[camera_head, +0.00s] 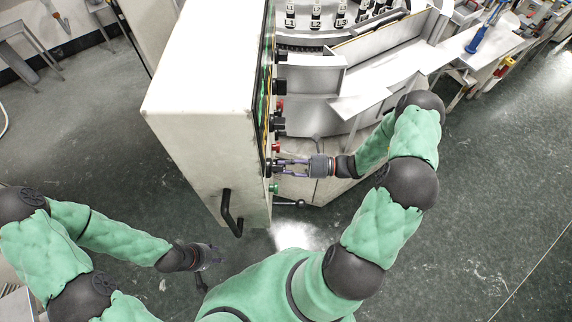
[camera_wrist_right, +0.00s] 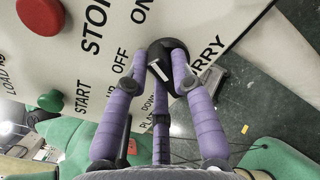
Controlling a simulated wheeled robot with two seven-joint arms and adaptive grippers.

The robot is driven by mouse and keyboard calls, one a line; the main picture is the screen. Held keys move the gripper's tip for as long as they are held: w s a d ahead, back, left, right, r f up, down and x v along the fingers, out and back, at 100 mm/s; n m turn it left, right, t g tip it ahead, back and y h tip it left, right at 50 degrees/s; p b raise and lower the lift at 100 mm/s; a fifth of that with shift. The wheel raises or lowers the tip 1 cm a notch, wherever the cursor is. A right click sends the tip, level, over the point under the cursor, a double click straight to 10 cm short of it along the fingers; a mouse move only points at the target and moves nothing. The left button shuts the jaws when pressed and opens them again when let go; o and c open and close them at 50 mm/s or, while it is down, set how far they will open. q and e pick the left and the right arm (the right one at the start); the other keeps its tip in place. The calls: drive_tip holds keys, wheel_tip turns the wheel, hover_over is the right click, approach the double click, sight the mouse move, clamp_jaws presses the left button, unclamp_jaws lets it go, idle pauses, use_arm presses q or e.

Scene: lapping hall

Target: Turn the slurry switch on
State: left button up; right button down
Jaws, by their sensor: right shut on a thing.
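The slurry switch (camera_wrist_right: 160,70) is a round black knob with a white mark, on the white control panel (camera_wrist_right: 75,60) in the right wrist view. The letters "RRY" show beside it, and "OFF" and "ON" are printed near it. My right gripper (camera_wrist_right: 162,62) has its purple fingers closed around the knob. I cannot tell which word the mark points to. In the head view my right gripper (camera_head: 282,166) is at the panel side of the white cabinet (camera_head: 205,80), and it hides the knob there. My left gripper (camera_head: 208,257) is low at the left, apart from everything, its fingers spread.
A red button (camera_wrist_right: 40,15) and a green button (camera_wrist_right: 50,100) sit on the panel by the switch. A black handle (camera_head: 230,215) stands out from the cabinet. The lapping machine (camera_head: 390,60) is right of the cabinet. The floor (camera_head: 480,190) at right is open.

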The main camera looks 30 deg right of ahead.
idle(0.5)
drive_tip(key=c, duration=1)
unclamp_jaws()
drive_tip(key=shift+c, duration=0.2)
drive_tip(key=v, duration=1.2)
